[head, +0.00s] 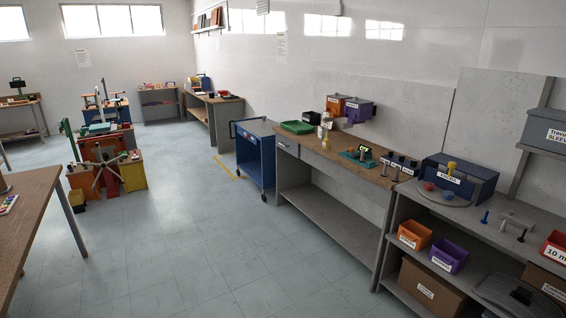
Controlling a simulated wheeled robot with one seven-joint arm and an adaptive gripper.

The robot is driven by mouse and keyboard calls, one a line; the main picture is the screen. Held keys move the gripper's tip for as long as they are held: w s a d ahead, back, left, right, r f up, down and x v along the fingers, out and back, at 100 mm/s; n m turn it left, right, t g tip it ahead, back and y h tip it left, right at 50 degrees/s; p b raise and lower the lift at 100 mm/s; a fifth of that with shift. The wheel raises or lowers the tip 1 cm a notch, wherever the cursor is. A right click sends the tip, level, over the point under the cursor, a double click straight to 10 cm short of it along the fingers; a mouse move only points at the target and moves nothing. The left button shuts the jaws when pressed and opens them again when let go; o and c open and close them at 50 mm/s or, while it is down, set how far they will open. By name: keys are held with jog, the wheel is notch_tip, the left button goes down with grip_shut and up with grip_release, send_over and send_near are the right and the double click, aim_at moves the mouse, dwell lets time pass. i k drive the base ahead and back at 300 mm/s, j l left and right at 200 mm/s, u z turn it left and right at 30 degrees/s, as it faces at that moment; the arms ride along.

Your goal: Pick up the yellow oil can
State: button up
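A small pale-yellow object (326,142) with a narrow top stands upright on the wooden workbench (335,165) right of centre. It may be the yellow oil can, but it is too small to be sure. A brighter yellow piece (452,167) shows in front of the blue toolbox on the right-hand shelf unit; I cannot tell what it is. My gripper is not in view, and nothing is seen touching either yellow object.
Beside the pale-yellow object are a green tray (297,127) and orange and purple bins (358,111). A blue cart (255,153) stands at the bench's left end. A wooden table (30,205) is at the left. The grey floor (185,235) between is clear.

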aim_at(325, 144)
jog(key=i+u, duration=0.25)
jog(key=i, duration=1.9)
jog(key=i+j+z, duration=0.1)
jog(key=i+z, duration=0.15)
jog(key=i, duration=0.35)
jog(key=i+j+z, duration=0.25)
jog(key=i, duration=0.3)
jog(key=i+j+z, duration=0.2)
jog(key=i, duration=0.4)
jog(key=i+j+z, duration=0.25)
jog(key=i+j, duration=0.2)
jog(key=i, duration=0.05)
